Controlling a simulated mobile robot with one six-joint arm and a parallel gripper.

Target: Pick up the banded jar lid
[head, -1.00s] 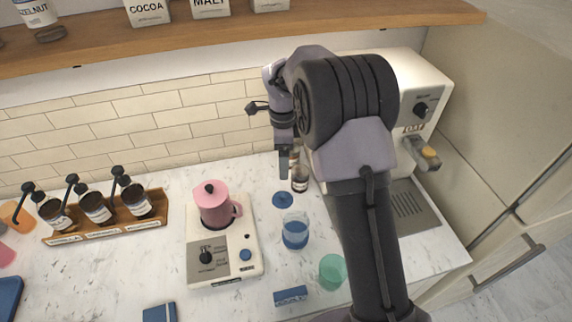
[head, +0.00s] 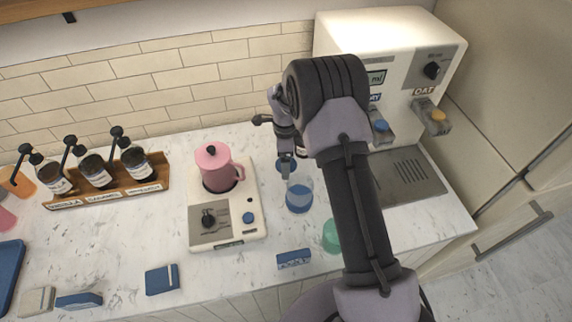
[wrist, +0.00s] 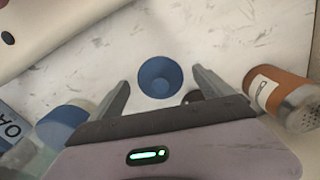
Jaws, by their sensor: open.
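In the head view the lid (head: 281,163) is partly covered by my gripper (head: 286,170). In the wrist view my gripper (wrist: 158,86) is open, its fingers on either side of the lid in the picture. The lid is not held; the height of the fingertips above it is hard to judge.
A shaker with an orange-brown band (wrist: 279,95) stands close by my right finger. A clear cup with blue contents (head: 299,198) and a green cup (head: 332,237) stand in front. A hot plate (head: 238,232) with a pink pitcher (head: 212,172) is left; a white dispenser (head: 350,38) is behind right.

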